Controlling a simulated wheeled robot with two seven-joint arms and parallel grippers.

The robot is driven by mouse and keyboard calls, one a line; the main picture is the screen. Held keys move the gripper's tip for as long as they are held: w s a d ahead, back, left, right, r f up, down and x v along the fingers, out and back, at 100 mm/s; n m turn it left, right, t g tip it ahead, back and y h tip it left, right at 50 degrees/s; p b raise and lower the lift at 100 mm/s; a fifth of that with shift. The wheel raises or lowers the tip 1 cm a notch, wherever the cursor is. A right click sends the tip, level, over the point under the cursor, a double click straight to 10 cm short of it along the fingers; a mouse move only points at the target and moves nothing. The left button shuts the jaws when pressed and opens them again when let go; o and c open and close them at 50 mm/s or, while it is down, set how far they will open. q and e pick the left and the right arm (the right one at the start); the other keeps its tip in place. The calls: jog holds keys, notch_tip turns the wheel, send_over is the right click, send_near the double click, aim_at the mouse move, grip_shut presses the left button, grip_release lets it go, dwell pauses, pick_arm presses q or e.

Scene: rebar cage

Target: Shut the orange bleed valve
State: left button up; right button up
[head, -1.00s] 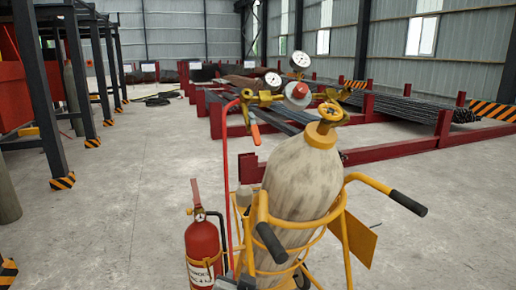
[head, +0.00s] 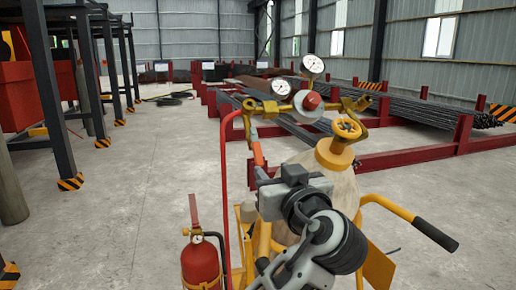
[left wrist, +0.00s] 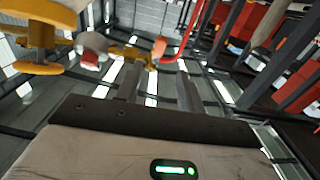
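The orange bleed valve lever (head: 258,153) hangs down from the brass fitting left of the regulator (head: 307,102). In the left wrist view the orange lever (left wrist: 159,46) shows ahead, beyond the fingertips. My left gripper (head: 262,178) is in front of the cylinder, close below the lever in the head view; the lever's lower end lies near or behind it. In the left wrist view its two fingers (left wrist: 160,80) stand apart with nothing between them. I cannot tell whether it touches the lever. My right gripper is not in view.
The gas cylinder (head: 335,160) with its yellow handwheel (head: 346,132) stands in a yellow cart (head: 385,205). A red hose (head: 225,170) runs down at the left. A fire extinguisher (head: 201,262) stands lower left. Rebar racks (head: 415,152) lie behind. Open floor is at the left.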

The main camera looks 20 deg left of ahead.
aim_at(259, 155)
pick_arm(q)
jog(key=p+x, duration=0.2)
jog(key=x, duration=0.8)
jog(key=shift+p, duration=0.3)
jog(key=shift+w+a+f, duration=0.1)
jog(key=shift+w+a, duration=0.3)
jog(key=shift+w, duration=0.15)
grip_shut()
